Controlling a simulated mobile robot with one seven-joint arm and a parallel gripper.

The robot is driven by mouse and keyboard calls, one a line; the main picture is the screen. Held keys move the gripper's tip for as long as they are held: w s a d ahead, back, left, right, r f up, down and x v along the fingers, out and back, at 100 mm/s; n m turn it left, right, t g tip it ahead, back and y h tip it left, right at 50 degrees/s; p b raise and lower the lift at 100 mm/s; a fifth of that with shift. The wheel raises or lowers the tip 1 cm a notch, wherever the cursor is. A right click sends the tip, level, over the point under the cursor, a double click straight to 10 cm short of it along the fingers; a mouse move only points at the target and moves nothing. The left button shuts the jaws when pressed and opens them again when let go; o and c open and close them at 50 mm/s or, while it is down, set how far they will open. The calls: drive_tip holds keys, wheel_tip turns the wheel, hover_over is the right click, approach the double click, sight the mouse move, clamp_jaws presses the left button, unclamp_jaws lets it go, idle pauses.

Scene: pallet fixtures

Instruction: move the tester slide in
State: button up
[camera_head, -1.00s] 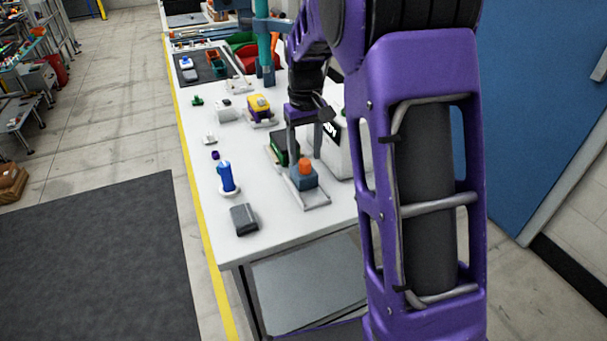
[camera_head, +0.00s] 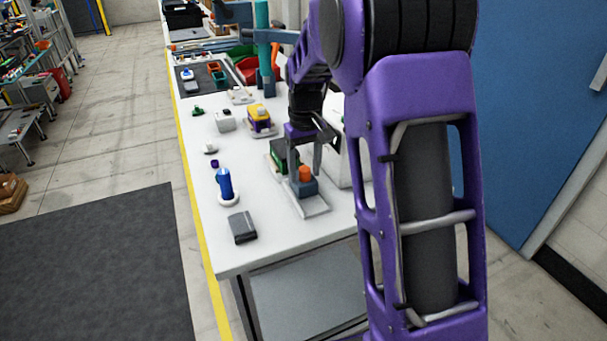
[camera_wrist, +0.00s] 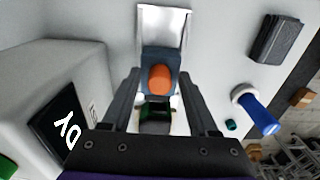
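The tester slide is a blue-grey block (camera_head: 303,187) with an orange knob (camera_head: 305,173) on top. It sits on a pale metal rail (camera_head: 316,209), in front of the tester's dark and green body (camera_head: 282,155). My gripper (camera_head: 304,172) is open, its fingers pointing down close to the block. In the wrist view, the fingertips of my gripper (camera_wrist: 158,82) lie on either side of the orange knob (camera_wrist: 160,78) and block (camera_wrist: 158,58). Gaps show at both sides of the knob; contact with the block cannot be told. Bare rail (camera_wrist: 162,25) extends beyond the block.
A white box with a dark lettered panel (camera_wrist: 60,125) stands close beside my gripper. A blue cylinder on a white base (camera_head: 225,184) and a dark grey box (camera_head: 242,227) are on the white table (camera_head: 265,245). A yellow-and-purple item (camera_head: 260,119) stands farther back.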

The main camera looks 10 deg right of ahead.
drive_tip(key=shift+s+f, duration=0.25)
drive_tip(key=shift+f, duration=0.55)
drive_tip(key=shift+w+a+p, duration=0.1)
drive_tip(key=shift+w+p, duration=0.45)
drive_tip(key=shift+w, duration=0.35)
drive_tip(key=shift+g, duration=0.3)
drive_tip(key=o, duration=0.8)
drive_tip(key=shift+c, duration=0.2)
drive_tip(key=r+p, duration=0.1)
drive_tip(key=r, duration=0.1)
drive_tip(key=r+p, duration=0.3)
drive_tip(key=r, duration=0.1)
drive_tip(key=shift+w+p, duration=0.25)
drive_tip(key=shift+p, duration=0.1)
drive_tip(key=shift+r, duration=1.2)
